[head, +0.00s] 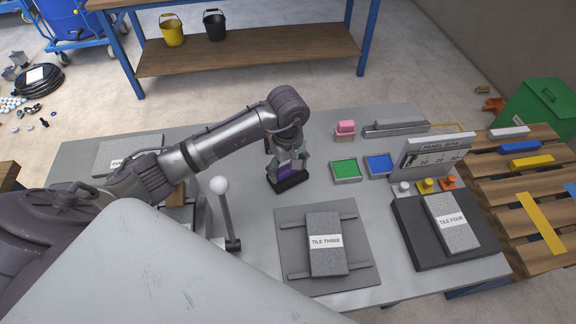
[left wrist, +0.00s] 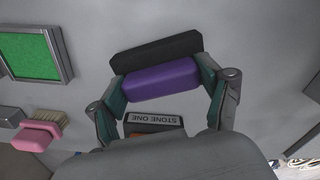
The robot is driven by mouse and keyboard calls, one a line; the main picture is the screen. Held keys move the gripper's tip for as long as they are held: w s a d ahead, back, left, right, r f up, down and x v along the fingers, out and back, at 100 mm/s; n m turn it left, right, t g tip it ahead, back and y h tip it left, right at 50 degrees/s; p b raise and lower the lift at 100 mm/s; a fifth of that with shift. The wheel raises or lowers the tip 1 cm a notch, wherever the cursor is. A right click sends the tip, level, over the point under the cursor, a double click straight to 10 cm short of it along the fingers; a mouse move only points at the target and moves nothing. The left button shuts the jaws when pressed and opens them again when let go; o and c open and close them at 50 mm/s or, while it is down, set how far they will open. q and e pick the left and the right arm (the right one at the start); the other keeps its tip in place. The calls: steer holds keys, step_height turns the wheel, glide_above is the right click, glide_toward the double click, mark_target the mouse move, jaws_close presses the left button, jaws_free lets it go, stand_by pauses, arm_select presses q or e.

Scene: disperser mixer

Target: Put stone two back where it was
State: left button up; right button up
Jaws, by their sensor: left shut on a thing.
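My left gripper (head: 289,163) is low over the middle of the grey table, shut on a purple block (left wrist: 161,79). The purple block also shows in the head view (head: 287,172), between the fingers. A black piece (left wrist: 155,50) lies along its far side in the wrist view; in the head view it is below the purple. I cannot tell whether the two are joined, or whether it rests on the table. A dark block labelled STONE ONE (left wrist: 155,120), with some orange, shows closer to the wrist. No label reading stone two is visible. My right gripper is out of view.
A green tray (head: 345,170) and a blue tray (head: 380,164) lie just right of the gripper. A pink brush (head: 345,129) is behind them. A white-knobbed lever (head: 226,210) stands to the left. Tile three (head: 327,256) lies on a grey plate in front.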

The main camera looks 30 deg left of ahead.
mark_target(288, 167)
arm_select(q)
steer(key=shift+f, duration=0.2)
steer(key=shift+f+b, duration=0.15)
steer(key=shift+b, duration=0.15)
steer(key=o, duration=1.2)
steer(key=shift+c, duration=0.2)
steer(key=shift+r, duration=0.2)
steer(key=shift+r, duration=0.25)
step_height(288, 167, up, 12)
steer(key=b, duration=0.2)
steer(key=shift+f, duration=0.2)
